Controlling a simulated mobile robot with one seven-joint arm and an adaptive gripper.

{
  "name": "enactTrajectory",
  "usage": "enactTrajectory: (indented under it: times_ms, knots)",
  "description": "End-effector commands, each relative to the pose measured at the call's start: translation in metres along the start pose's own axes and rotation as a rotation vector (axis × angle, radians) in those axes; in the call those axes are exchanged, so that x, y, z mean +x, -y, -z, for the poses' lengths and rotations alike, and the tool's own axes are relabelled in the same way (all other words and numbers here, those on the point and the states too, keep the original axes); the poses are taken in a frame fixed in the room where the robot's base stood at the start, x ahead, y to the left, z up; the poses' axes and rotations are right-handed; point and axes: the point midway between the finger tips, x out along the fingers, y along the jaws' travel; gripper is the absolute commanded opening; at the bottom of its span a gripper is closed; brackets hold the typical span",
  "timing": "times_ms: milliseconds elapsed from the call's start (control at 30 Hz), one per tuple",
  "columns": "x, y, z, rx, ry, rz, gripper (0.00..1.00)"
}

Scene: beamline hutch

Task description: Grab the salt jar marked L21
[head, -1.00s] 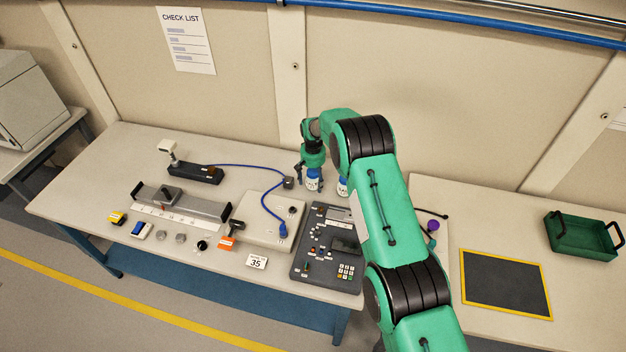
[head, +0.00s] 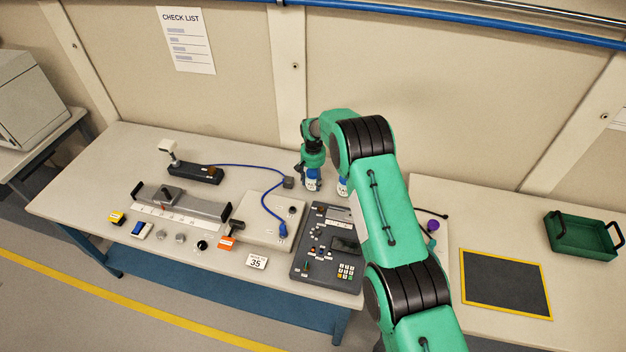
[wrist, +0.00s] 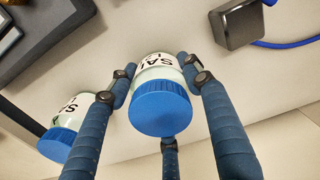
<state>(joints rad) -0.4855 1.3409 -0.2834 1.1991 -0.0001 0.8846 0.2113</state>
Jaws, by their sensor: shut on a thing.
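A salt jar (wrist: 160,104) with a blue lid and a white "SAL…" label sits between the fingers of my gripper (wrist: 158,82) in the wrist view. The fingers are shut on it. The rest of its marking is too cut off to read. In the head view the held jar (head: 312,182) shows below my gripper (head: 311,172) at the back of the long table. A second salt jar (wrist: 65,130) with a blue lid stands to the left in the wrist view; it also shows in the head view (head: 342,187), partly behind my arm. Its number is not readable.
A control panel (head: 328,243) and a pale flat box (head: 262,222) lie in front of the jars. A blue cable with a dark block (wrist: 240,24) runs nearby. A green tray (head: 580,238) and a dark yellow-edged mat (head: 505,283) are on the right table.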

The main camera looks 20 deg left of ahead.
Motion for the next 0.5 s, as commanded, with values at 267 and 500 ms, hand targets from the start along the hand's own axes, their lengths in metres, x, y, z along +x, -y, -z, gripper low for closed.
enactTrajectory:
  times_ms: [267,500]
  knots:
    - [-0.003,0.000,0.000,0.000,-0.001,0.000,0.11]
    - [-0.018,0.000,0.001,0.000,-0.002,0.000,0.11]
